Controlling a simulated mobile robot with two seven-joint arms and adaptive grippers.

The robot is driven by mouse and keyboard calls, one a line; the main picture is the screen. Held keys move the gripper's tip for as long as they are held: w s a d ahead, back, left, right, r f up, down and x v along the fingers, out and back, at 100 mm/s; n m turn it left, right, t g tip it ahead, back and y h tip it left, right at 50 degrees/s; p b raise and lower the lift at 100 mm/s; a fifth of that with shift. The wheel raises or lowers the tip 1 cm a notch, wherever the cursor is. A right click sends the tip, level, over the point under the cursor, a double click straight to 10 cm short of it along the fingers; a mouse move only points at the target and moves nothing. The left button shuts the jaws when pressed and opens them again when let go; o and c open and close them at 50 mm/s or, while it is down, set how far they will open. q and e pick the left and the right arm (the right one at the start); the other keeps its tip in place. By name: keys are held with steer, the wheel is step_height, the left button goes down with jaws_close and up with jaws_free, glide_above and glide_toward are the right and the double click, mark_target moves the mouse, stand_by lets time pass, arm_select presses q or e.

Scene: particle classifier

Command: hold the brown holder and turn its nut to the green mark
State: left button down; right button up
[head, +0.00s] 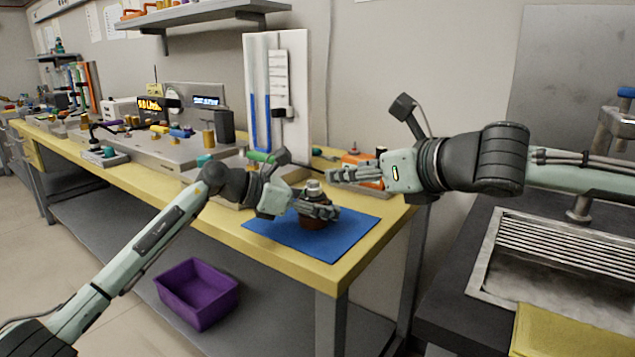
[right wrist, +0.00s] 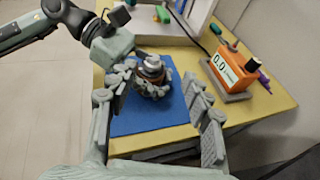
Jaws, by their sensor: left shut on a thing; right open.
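The brown holder (head: 312,222) stands upright on the blue mat (head: 352,242) near the front corner of the yellow bench. Its metal nut (head: 313,188) is on top. My left gripper (head: 322,209) is shut on the holder from the left. In the right wrist view the holder (right wrist: 152,88) and the nut (right wrist: 153,63) show beyond the fingers, with my left gripper (right wrist: 135,77) around the holder. My right gripper (head: 332,175) is open and empty, above and to the right of the nut. It shows large in the right wrist view (right wrist: 160,120). I cannot make out a green mark.
An orange meter (right wrist: 232,68) stands behind the mat. A white panel with blue columns (head: 290,95) rises at the back. A purple bin (head: 197,292) sits on the lower shelf. A sink (head: 560,270) is at the right. The mat's front part is clear.

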mark_target(316, 184)
steer(key=shift+g, duration=0.3)
steer(key=x, duration=0.7)
steer(key=f+x, duration=0.1)
steer(key=x, duration=0.3)
steer(key=shift+s+a, duration=0.1)
steer(key=shift+s, duration=0.3)
jaws_close()
